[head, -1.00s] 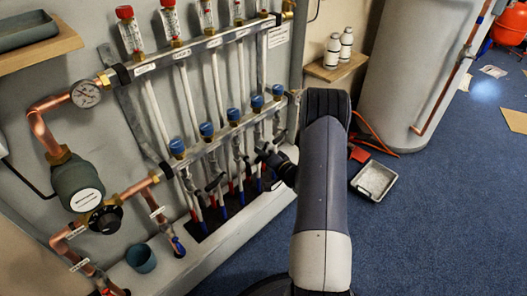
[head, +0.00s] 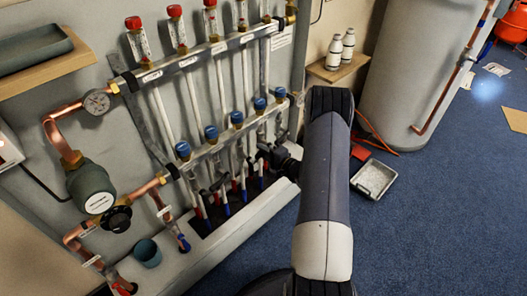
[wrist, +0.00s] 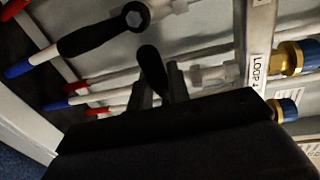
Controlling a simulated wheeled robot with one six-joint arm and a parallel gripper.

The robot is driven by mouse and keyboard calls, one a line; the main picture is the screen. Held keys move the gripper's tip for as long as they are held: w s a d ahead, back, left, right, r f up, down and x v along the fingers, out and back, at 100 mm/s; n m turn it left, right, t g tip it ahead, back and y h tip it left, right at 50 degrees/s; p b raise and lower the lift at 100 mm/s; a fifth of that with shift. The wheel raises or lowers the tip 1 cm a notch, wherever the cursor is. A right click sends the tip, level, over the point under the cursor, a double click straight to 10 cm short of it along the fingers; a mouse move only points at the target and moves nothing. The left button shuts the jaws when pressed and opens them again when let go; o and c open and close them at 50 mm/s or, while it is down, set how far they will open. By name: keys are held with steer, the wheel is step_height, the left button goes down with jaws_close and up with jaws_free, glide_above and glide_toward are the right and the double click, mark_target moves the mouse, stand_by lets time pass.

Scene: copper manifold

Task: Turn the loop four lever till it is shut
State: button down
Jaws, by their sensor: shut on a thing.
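The loop four lever (wrist: 152,68) is a black handle in the wrist view, below the "LOOP 4" label (wrist: 258,75). It slants across its pale pipe rather than lying along it; its lower part is hidden by my gripper. My gripper (wrist: 159,88) has its two dark fingers on either side of the lever and is shut on it. In the head view my gripper (head: 268,155) reaches the lower right part of the manifold, where the lever is too small and dark to tell apart.
A neighbouring black lever (wrist: 105,30) lies along its pipe close to my gripper. Blue-capped valves (head: 237,118) line the lower manifold bar (head: 222,142). A grey tray (head: 374,180) lies on the blue carpet, right of my arm. Open floor lies at the lower right.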

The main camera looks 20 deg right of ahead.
steer(key=shift+r, duration=0.1)
steer(key=c, duration=1.4)
jaws_free()
steer(key=p+v, duration=0.1)
steer(key=v, duration=1)
steer(key=shift+p, duration=0.35)
steer(key=shift+w, duration=0.15)
steer(key=b+x, duration=0.2)
steer(key=x, duration=0.8)
steer(key=shift+w+a, duration=0.15)
steer(key=shift+w, duration=0.2)
steer(key=shift+s, duration=0.1)
